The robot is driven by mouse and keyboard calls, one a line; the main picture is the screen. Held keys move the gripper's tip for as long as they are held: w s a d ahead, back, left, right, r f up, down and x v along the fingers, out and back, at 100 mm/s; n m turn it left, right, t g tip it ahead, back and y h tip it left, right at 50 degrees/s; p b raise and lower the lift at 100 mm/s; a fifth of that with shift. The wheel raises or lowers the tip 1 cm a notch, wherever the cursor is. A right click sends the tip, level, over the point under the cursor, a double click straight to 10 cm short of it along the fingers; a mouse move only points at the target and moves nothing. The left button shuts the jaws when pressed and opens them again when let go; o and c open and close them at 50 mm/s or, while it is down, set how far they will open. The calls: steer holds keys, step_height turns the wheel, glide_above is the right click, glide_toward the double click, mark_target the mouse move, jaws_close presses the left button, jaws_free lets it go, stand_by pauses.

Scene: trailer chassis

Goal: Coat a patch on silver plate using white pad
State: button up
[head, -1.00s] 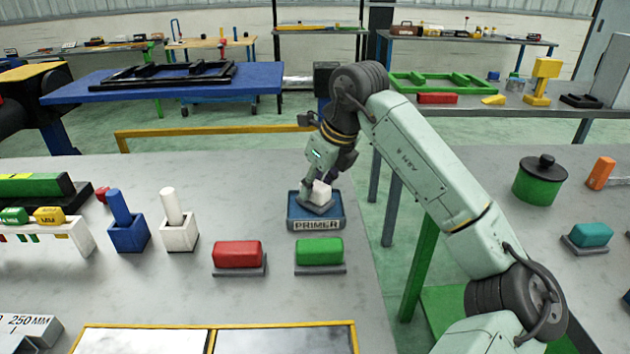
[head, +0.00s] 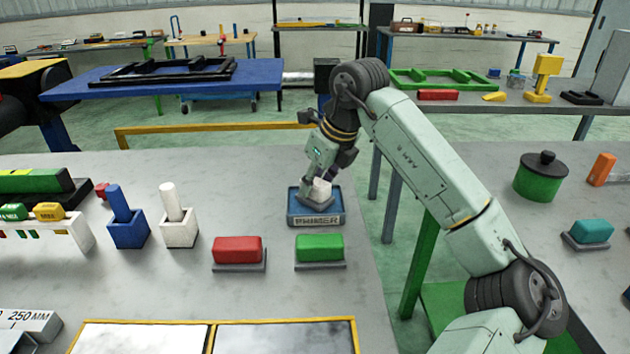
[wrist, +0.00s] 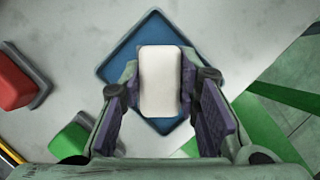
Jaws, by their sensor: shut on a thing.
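The white pad (head: 320,190) is between the fingers of my gripper (head: 322,182), which is shut on it. The pad is at the blue primer tray (head: 330,220); whether it touches the tray surface cannot be told. In the wrist view the pad (wrist: 160,80) is a pale rounded block between both fingers (wrist: 160,98), with the blue tray (wrist: 150,28) behind it. At the near edge of the table, a yellow frame holds two panels: a pale one (head: 140,340) at left and a grey, reflective silver plate (head: 285,340) at right. Their lower parts are cut off.
A red pad (head: 238,249) and a green pad (head: 319,248) sit on grey bases between the tray and the panels. A blue holder (head: 128,232) and a white holder (head: 179,232) with upright handles stand at left. Bare table lies between these and the frame.

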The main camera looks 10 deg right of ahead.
mark_target(315, 181)
steer(key=shift+f+b, duration=0.4)
steer(key=shift+b, duration=0.05)
stand_by(1.6)
steer(key=shift+r+p, duration=2.1)
steer(key=shift+r, duration=1.5)
steer(key=shift+f, duration=0.1)
